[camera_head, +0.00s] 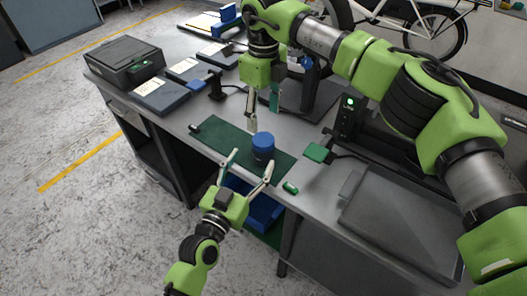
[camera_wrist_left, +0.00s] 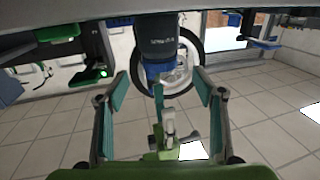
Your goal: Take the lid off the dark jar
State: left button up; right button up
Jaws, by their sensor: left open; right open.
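The dark jar (camera_wrist_left: 157,36) has a light label and stands upright on a green mat (camera_head: 213,137) on the bench. Its blue lid (camera_head: 263,140) is on top. My left gripper (camera_head: 250,161) is open at the front of the jar, with one fingertip toward each side. In the left wrist view, which looks upside down, the jar and the lid (camera_wrist_left: 157,68) show between the spread fingers, with gaps on both sides. My right gripper (camera_head: 262,110) is open, pointing down above and just behind the lid. It also shows in the left wrist view (camera_wrist_left: 168,128).
A green block (camera_head: 290,188) lies right of the mat and a green square pad (camera_head: 317,153) behind it. A black upright device (camera_head: 347,115) stands further right. A grey flat tray (camera_head: 400,220) fills the right front. A blue bin (camera_head: 255,207) sits under the bench edge.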

aim_at(259, 150)
pick_arm(q)
jog(key=x, duration=0.8)
jog(key=shift+w+d, duration=0.1)
jog(key=shift+w, duration=0.05)
